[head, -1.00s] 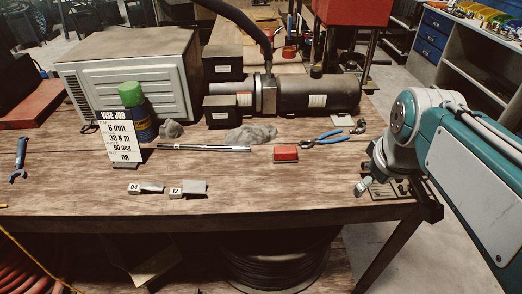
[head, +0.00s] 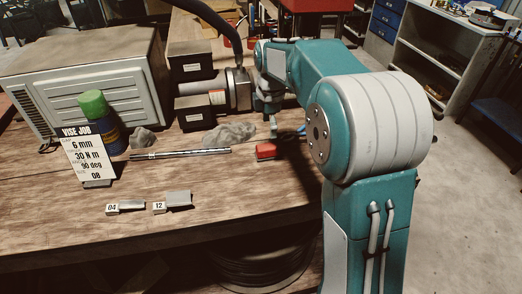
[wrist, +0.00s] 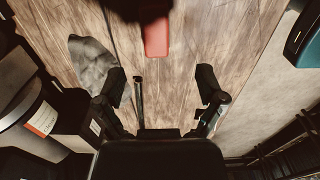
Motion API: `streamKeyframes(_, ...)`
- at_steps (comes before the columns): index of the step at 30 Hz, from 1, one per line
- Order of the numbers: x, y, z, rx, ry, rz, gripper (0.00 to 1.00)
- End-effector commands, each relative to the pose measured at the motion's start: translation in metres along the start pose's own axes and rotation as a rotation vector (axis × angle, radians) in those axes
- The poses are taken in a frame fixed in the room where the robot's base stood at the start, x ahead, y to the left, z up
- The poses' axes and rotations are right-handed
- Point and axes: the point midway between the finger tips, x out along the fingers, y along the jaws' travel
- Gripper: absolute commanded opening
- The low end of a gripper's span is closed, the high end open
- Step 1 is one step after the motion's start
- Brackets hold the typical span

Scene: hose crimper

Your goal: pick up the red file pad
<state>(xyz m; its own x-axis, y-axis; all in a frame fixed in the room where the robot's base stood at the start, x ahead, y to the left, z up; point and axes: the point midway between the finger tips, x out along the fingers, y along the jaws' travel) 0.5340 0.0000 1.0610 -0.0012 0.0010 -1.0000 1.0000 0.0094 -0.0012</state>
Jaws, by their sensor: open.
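The red file pad (head: 266,151) lies on the wooden bench top, right of the metal bar's end. In the wrist view the red pad (wrist: 156,38) lies beyond my fingertips, near the top middle. A dark shape covers part of the area at its far end. My gripper (wrist: 162,85) is open and empty, its two black fingers spread on either side of the picture's middle. In the head view my gripper (head: 272,126) is small and partly hidden by my arm, just above and behind the pad. It appears apart from the pad.
A metal bar (head: 180,154) and a grey rag (head: 229,134) lie left of the pad. A motor-like cylinder (head: 217,97) stands behind. A job card (head: 85,157), a green-capped can (head: 101,123) and two numbered blocks (head: 178,199) are farther left. My arm hides the bench's right part.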

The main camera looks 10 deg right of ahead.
Motion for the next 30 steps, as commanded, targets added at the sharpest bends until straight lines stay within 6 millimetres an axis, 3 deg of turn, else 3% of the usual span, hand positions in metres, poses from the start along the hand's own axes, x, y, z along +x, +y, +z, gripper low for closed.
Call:
streamKeyframes(3, 0.02, 0.0, -0.002, 0.001, -0.002, -0.003, 0.89)
streamKeyframes(10, 0.04, 0.002, -0.008, 0.001, -0.007, -0.002, 0.89)
streamKeyframes(18, 0.078, 0.007, -0.004, 0.001, -0.005, -0.002, 0.89)
streamKeyframes(27, 0.083, 0.007, -0.005, 0.002, -0.005, 0.001, 0.89)
streamKeyframes(30, 0.083, 0.007, -0.005, 0.002, -0.006, 0.001, 0.44)
